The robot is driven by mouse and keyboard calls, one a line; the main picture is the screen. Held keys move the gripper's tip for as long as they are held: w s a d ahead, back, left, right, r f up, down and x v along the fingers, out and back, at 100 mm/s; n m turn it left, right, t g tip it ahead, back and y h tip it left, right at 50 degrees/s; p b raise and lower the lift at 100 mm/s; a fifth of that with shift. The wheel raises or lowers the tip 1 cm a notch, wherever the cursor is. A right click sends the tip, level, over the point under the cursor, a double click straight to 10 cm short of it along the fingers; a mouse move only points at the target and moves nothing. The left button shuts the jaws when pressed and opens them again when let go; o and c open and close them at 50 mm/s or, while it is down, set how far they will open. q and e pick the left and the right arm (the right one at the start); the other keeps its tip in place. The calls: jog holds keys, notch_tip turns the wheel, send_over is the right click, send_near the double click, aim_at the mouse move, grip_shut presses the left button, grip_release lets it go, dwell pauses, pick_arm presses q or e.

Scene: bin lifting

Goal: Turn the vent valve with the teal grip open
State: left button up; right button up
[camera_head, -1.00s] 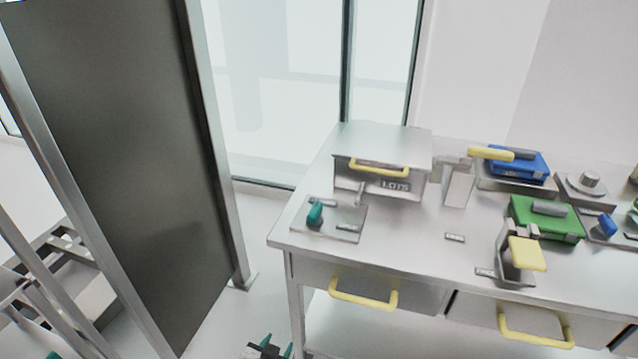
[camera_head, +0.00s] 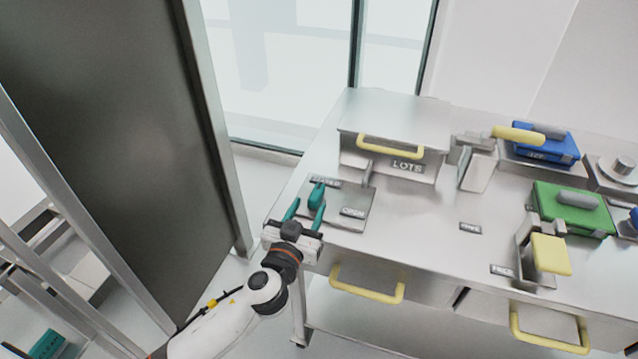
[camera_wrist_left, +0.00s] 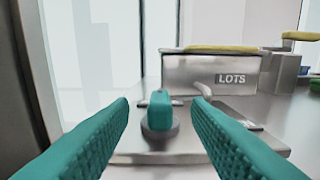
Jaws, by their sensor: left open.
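The vent valve's teal grip (camera_head: 317,195) stands on a flat metal plate (camera_head: 352,212) at the table's left end. In the left wrist view the teal grip (camera_wrist_left: 160,112) sits on a round dark base, straight ahead between the fingers. One label on the plate reads OPEN, to the right of the grip; another label lies behind it, partly hidden. My left gripper (camera_head: 306,211) is open, with teal fingers on either side of the line to the grip and just short of it. My right gripper is not in view.
A metal box marked LOTS (camera_head: 392,165) with a yellow handle stands just behind the plate. Yellow-handled levers (camera_head: 550,254), a green case (camera_head: 572,212) and a blue case (camera_head: 545,145) stand to the right. A dark panel (camera_head: 105,130) rises at left.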

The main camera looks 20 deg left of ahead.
aim_at(319, 187)
pick_arm(q)
jog(key=w+p, duration=0.1)
jog(key=w, duration=0.7)
jog(key=shift+d, duration=0.15)
jog(key=shift+s, duration=0.1)
jog(key=shift+c, duration=0.4)
grip_shut()
